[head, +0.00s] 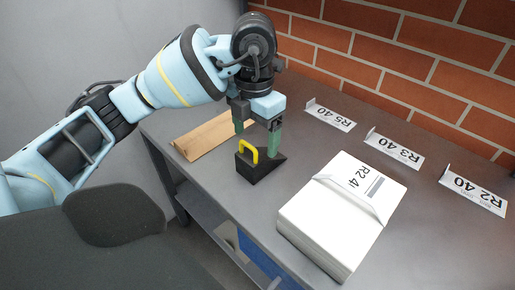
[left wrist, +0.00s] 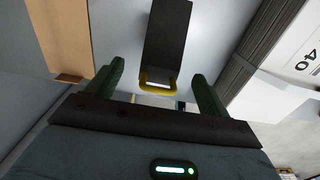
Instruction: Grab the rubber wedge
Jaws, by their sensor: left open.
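The black rubber wedge (head: 262,168) with a yellow handle (head: 249,152) stands on the grey table near its front edge. My left gripper (head: 256,141) is over the wedge, pointing down, with its two green fingers apart. In the left wrist view the wedge (left wrist: 167,38) lies ahead of the open left gripper (left wrist: 158,70), and the yellow handle (left wrist: 157,90) shows between the fingers. The gripper is not closed on the handle; I cannot tell whether a finger touches the wedge. My right gripper is not in view.
A white newspaper stack (head: 318,225) with a label sheet lies right of the wedge. A brown wooden piece (head: 205,137) lies to its left. White label stands (head: 330,114) line the back below a brick wall. A lower shelf (head: 205,205) is under the grey tabletop (head: 225,185).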

